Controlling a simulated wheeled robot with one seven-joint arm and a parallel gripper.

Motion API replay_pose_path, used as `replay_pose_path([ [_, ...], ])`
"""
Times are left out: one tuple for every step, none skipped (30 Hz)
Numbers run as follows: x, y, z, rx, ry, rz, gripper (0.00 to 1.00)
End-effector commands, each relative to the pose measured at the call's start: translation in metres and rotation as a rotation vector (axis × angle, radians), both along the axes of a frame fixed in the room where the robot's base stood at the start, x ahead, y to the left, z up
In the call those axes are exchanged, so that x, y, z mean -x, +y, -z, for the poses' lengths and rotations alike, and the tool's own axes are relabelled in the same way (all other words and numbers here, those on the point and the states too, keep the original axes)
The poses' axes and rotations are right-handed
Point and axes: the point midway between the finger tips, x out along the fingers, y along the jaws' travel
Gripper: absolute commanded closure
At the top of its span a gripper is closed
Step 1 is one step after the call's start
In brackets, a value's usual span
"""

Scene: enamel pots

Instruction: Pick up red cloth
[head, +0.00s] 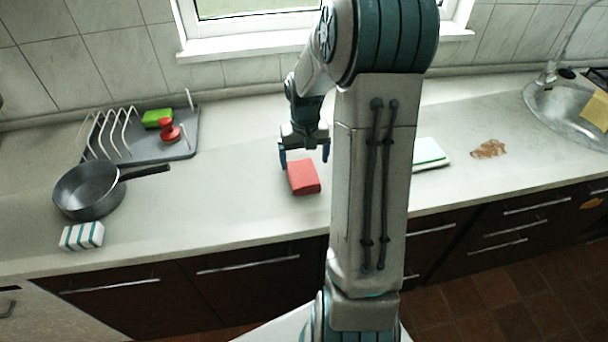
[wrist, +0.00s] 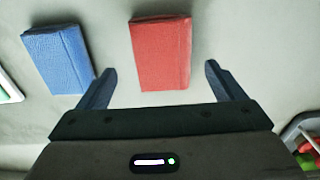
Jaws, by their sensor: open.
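The red cloth (head: 303,178) is a folded block lying on the counter, just in front of my gripper (head: 304,157) in the head view. In the wrist view the red cloth (wrist: 160,54) lies between and beyond the two fingertips, a little nearer the left finger in its lower part. My gripper (wrist: 160,70) is open and empty, with its fingers spread wider than the cloth. I cannot tell its exact height above the counter.
A folded blue cloth (wrist: 58,58) lies left of the red one in the wrist view; my arm hides it in the head view. A pan (head: 90,190), a striped cloth (head: 82,236) and a dish rack (head: 180,149) stand left. A sink (head: 540,100) is far right.

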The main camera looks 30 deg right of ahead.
Motion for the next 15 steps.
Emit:
replay_pose_path([
  [-0.001,0.000,0.003,-0.001,0.002,0.000,0.11],
  [-0.001,0.000,0.006,-0.001,0.002,0.000,0.11],
  [-0.002,0.000,0.010,-0.002,0.004,0.000,0.11],
  [-0.003,0.000,0.014,-0.003,0.004,0.000,0.11],
  [-0.004,-0.001,0.017,-0.003,0.003,-0.001,0.11],
  [-0.005,-0.001,0.022,-0.002,0.005,-0.001,0.11],
  [-0.006,-0.001,0.026,-0.003,0.003,-0.001,0.11],
  [-0.007,-0.002,0.029,-0.003,0.002,0.000,0.11],
  [-0.007,-0.001,0.036,-0.003,0.004,0.000,0.11],
  [-0.007,-0.002,0.040,-0.002,0.004,0.000,0.11],
  [-0.007,-0.002,0.042,-0.002,0.003,-0.001,0.11],
  [-0.006,-0.002,0.046,-0.001,0.003,-0.001,0.11],
  [-0.007,-0.002,0.048,-0.002,0.003,-0.001,0.11],
  [-0.007,-0.002,0.049,-0.001,0.002,0.000,0.11],
  [-0.007,-0.002,0.050,-0.001,0.001,0.000,0.11],
])
